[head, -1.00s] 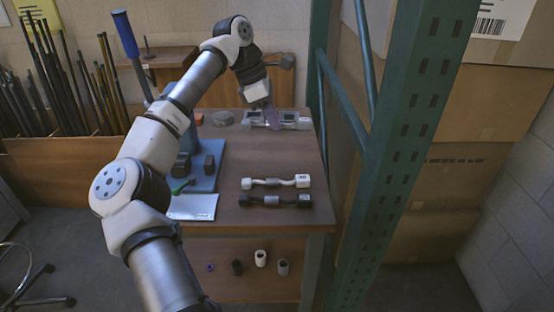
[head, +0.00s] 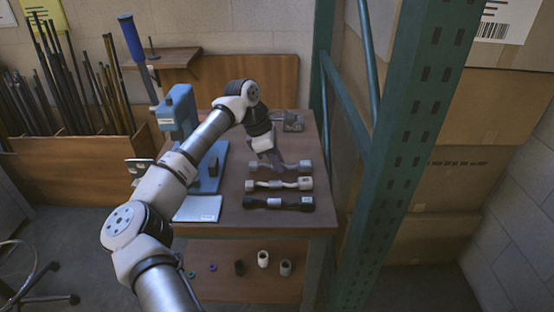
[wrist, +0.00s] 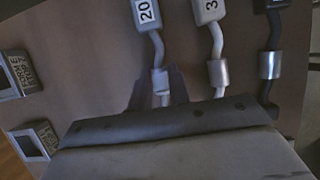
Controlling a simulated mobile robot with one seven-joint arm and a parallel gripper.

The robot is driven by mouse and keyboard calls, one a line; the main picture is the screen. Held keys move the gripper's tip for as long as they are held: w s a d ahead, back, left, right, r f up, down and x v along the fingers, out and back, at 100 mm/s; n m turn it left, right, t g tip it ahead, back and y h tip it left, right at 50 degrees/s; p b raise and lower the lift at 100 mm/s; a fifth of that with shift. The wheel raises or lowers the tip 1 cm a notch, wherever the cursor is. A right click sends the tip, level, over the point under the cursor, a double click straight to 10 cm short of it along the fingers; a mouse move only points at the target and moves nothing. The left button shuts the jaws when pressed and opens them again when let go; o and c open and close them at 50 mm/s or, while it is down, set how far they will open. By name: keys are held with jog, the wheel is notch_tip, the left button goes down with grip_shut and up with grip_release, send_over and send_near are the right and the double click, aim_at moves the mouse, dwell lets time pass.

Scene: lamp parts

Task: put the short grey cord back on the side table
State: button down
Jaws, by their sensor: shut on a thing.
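The short grey cord (head: 301,166) has a block at each end and lies across the picture at the back of a row of three cords, on or just above the wooden side table (head: 310,222). My gripper (head: 277,162) is shut on its middle. In the wrist view the grey cord (wrist: 156,48) bears a label reading 20, and a dark finger (wrist: 177,85) shows beside its metal sleeve. I cannot tell whether the cord touches the table. The white cord (head: 278,184) and the black cord (head: 279,203) lie nearer the front, parallel to it.
A grey box-like part (head: 292,122) stands at the table's back; the wrist view shows two labelled boxes, one nearer (wrist: 36,141). A blue press (head: 178,110) and a white sheet (head: 198,209) are on the left. A green rack post (head: 405,130) rises close on the right.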

jog(key=shift+f, duration=0.25)
jog(key=c, duration=1.3)
grip_release()
jog(key=shift+r, duration=0.1)
